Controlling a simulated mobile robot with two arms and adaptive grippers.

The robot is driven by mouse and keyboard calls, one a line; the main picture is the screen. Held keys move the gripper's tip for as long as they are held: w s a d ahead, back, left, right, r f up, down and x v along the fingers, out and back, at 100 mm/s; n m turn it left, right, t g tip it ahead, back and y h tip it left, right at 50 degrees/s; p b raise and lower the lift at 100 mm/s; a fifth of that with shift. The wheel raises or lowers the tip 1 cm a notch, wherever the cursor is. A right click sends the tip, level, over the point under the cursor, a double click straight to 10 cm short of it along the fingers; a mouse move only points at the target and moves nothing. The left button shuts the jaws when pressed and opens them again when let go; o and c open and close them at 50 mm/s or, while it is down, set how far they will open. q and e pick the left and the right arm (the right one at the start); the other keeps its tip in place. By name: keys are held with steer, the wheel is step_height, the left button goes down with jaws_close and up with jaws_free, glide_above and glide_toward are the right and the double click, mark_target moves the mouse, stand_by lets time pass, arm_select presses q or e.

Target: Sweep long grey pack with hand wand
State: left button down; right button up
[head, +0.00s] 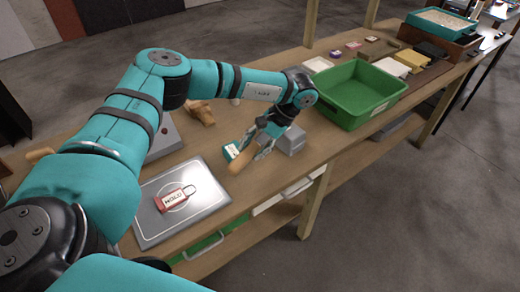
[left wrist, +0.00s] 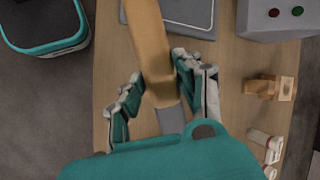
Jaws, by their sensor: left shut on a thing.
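My left gripper (head: 250,150) is shut on a tan, wood-coloured, paddle-like piece (head: 238,162), which looks like the hand wand. In the left wrist view the tan piece (left wrist: 150,45) runs up from between the fingers of the left gripper (left wrist: 155,95). A grey block (head: 292,140), likely the long grey pack, lies on the bench just right of the gripper, partly hidden by it. A grey patch (left wrist: 171,119) shows below the tan piece in the left wrist view; I cannot tell whether it touches. My right gripper is not in view.
A grey plate (head: 152,230) bears a red tag (head: 175,199) at the near end. A green bin (head: 385,95) stands right of the grey block. A tan wooden item (head: 203,112) and a grey box with buttons (left wrist: 280,24) lie behind. Several boxes fill the far end.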

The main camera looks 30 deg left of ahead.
arm_select(q)
steer(key=shift+a, duration=0.2)
stand_by(0.9)
stand_by(0.4)
stand_by(3.3)
steer(key=shift+w+a+r+m+t+y, duration=0.1)
steer(key=shift+a+m+t+y, duration=0.35)
steer(key=shift+a, duration=0.45)
steer(key=shift+w+a+m+t+y, duration=0.1)
steer(key=shift+a+m+t+y, duration=0.2)
steer(key=shift+a+m, duration=0.45)
steer(key=shift+w+a+r+m+t+y, duration=0.1)
steer(key=shift+a+m+t+y, duration=0.3)
steer(key=shift+a, duration=0.65)
stand_by(0.5)
